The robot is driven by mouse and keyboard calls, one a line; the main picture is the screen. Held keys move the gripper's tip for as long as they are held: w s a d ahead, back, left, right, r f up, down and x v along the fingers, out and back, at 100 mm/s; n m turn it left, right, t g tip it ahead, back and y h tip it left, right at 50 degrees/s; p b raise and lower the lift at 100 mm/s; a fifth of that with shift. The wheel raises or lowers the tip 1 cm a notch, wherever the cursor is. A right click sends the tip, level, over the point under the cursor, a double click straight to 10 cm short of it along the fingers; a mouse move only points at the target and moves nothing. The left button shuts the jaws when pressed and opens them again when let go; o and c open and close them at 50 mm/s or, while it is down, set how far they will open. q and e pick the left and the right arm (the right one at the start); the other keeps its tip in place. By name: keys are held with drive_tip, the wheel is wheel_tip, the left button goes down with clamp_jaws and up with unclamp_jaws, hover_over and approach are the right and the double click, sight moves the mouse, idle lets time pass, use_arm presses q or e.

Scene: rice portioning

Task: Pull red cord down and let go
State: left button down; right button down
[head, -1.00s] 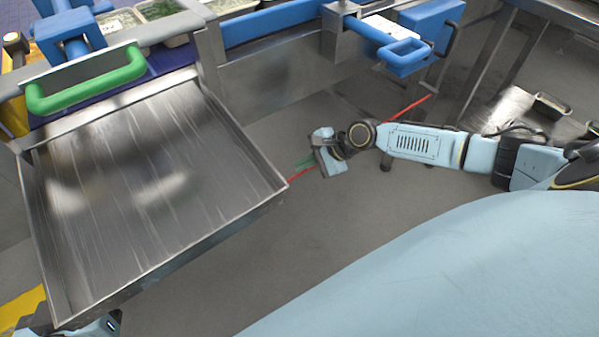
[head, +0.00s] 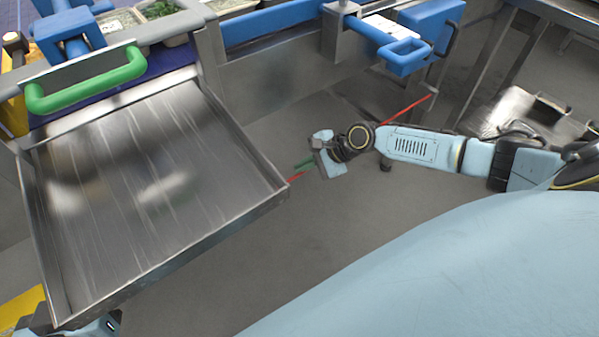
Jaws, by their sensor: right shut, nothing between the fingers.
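A thin red cord (head: 408,108) runs diagonally from below the blue handle at upper right. It passes behind my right arm and shows again as a short red piece (head: 296,178) by the tray's right corner. My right gripper (head: 321,155) is shut and empty, in front of the cord's line. A small green piece (head: 305,164) shows just left of its fingers; whether it is joined to the cord, I cannot tell. My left gripper (head: 75,326) is only partly visible at the bottom left edge, and its fingers cannot be made out.
A large metal tray (head: 268,207) with a raised rim lies left of my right gripper. A green handle (head: 90,84) is above it. A blue handle (head: 405,57) juts out at upper right. The grey floor (head: 290,250) is open below my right gripper.

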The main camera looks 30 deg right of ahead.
drive_tip(key=shift+s+f+b, duration=0.15)
drive_tip(key=shift+f+b, duration=1.2)
drive_tip(key=shift+f, duration=0.9)
idle(1.6)
drive_tip(key=shift+r, duration=0.15)
drive_tip(key=shift+r+p, duration=2.45)
drive_tip(key=shift+p, duration=0.4)
drive_tip(key=shift+r, duration=0.1)
wheel_tip(320, 180, up, 5)
drive_tip(key=p, duration=0.5)
drive_tip(key=shift+a+r+p, duration=0.1)
drive_tip(key=shift+p, duration=0.25)
